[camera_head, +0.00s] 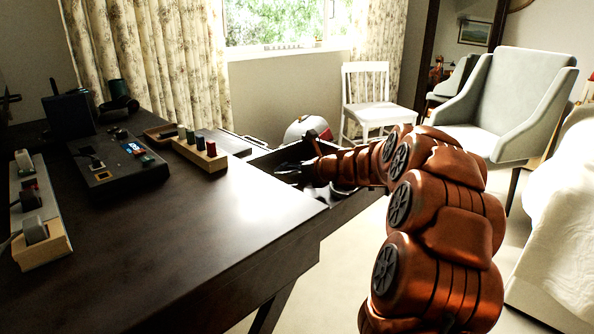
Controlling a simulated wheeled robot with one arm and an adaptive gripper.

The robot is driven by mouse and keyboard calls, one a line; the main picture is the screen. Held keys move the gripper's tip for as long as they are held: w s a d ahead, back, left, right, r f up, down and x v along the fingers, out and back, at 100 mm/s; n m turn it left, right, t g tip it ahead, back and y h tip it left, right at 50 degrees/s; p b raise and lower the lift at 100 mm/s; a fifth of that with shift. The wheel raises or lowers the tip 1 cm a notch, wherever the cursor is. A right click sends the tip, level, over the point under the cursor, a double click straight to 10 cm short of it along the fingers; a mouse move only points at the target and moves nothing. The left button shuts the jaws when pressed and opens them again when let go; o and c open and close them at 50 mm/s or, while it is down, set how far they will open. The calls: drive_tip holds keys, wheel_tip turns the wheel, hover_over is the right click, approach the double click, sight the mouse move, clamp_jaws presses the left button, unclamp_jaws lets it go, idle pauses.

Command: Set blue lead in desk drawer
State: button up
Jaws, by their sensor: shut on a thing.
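My gripper (291,172) reaches left from the end of my copper-coloured arm. It is low at the far right edge of the dark desk (185,235), over or inside the open desk drawer (345,208). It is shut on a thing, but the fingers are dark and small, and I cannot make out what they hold. No blue lead shows clearly in this view. My arm hides part of the drawer, and its inside is mostly in shadow.
On the desk stand a dark device (112,165), a wooden block with coloured pegs (202,155) and a power strip (42,240). A white helmet-like object (303,128) sits behind the drawer. A white chair (370,100) and grey armchair (510,100) stand beyond.

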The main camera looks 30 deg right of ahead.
drive_tip(key=o, duration=0.9)
drive_tip(key=shift+c, duration=0.2)
drive_tip(key=shift+s+d+r, duration=0.1)
drive_tip(key=shift+s+r, duration=0.15)
drive_tip(key=shift+r, duration=0.05)
drive_tip(key=p+v, duration=0.4)
drive_tip(key=v, duration=0.6)
drive_tip(key=shift+s+d, duration=0.1)
drive_tip(key=shift+s, duration=0.05)
drive_tip(key=shift+s+r, duration=0.1)
drive_tip(key=shift+s, duration=0.5)
drive_tip(key=shift+d, duration=0.1)
drive_tip(key=shift+r+p, duration=0.1)
drive_tip(key=shift+p, duration=0.2)
